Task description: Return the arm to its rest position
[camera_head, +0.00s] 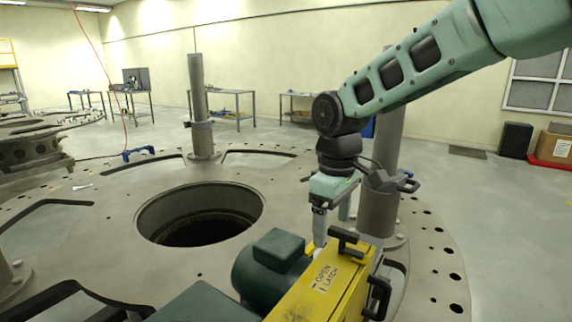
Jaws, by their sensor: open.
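My arm comes in from the upper right, and its green links reach down to the middle of the view. My gripper (331,220) hangs below the dark wrist joints, with its fingers apart and pointing down. No object shows between the fingers. It is just behind and above a yellow unit (322,285) marked "OPEN LATCH", which has black handles. I cannot tell whether a fingertip touches this unit, because its near handle and body stand close to the fingers.
The grey turret plate (110,225) has a round dark hole (200,215) left of my gripper. One post (199,105) stands behind the hole. Another post (378,212) stands close to the right of my wrist. A dark green motor-like body (272,270) adjoins the yellow unit.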

